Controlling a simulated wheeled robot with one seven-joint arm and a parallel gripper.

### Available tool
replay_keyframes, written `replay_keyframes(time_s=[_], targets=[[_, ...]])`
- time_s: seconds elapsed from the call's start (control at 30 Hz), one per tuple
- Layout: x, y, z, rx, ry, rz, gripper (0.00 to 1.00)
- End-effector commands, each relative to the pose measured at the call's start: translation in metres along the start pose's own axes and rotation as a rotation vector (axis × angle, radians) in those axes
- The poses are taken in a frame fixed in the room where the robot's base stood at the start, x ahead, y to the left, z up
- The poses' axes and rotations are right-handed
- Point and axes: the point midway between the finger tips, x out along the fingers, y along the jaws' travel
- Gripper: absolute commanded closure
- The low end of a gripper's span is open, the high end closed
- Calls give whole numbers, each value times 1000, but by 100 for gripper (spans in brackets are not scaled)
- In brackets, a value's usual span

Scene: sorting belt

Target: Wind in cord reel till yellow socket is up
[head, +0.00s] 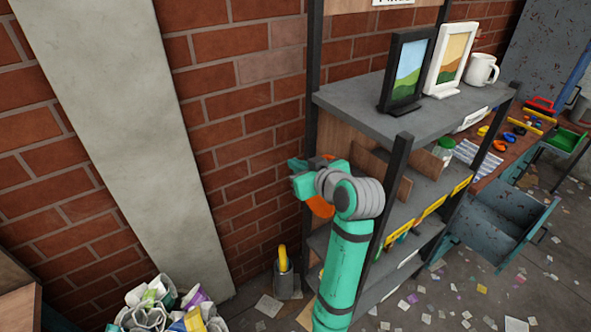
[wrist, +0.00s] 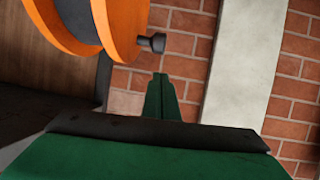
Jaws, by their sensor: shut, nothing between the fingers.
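The cord reel has orange flanges (wrist: 125,25) around a dark grey drum, at the upper left of the wrist view. A dark crank knob (wrist: 152,43) sticks out from its right side. In the head view only orange parts of the reel (head: 319,207) show, mostly hidden behind my arm at the shelf's end. My green gripper (wrist: 161,82) is shut and empty, its tips just below the knob and seemingly apart from it. It also shows in the head view (head: 302,184). I cannot make out the cord. A yellow piece (head: 283,257) stands low by the wall; whether it is the socket, I cannot tell.
The shelf unit (head: 345,98) beside my arm carries two picture frames (head: 407,72) and a white mug (head: 482,69) on top. The yellow piece stands in a grey container (head: 284,282). A heap of cups (head: 165,305) lies lower left. The brick wall is close behind.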

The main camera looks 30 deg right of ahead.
Motion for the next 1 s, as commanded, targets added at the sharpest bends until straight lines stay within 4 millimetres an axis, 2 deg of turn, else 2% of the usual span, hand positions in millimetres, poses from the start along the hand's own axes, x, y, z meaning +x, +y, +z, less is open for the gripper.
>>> replay_keyframes(time_s=[0.1, 0.3, 0.43, 0.6, 0.73, 1.0], targets=[[-23, 1, -15, -2, 4, 3, 100], [-57, 0, -35, -2, 4, 3, 100], [-72, 0, -44, -1, 4, 2, 100], [-83, -1, -48, 0, 1, 1, 100], [-90, 4, -31, 2, 6, 2, 100], [-121, 15, 40, 8, 51, -1, 100]])
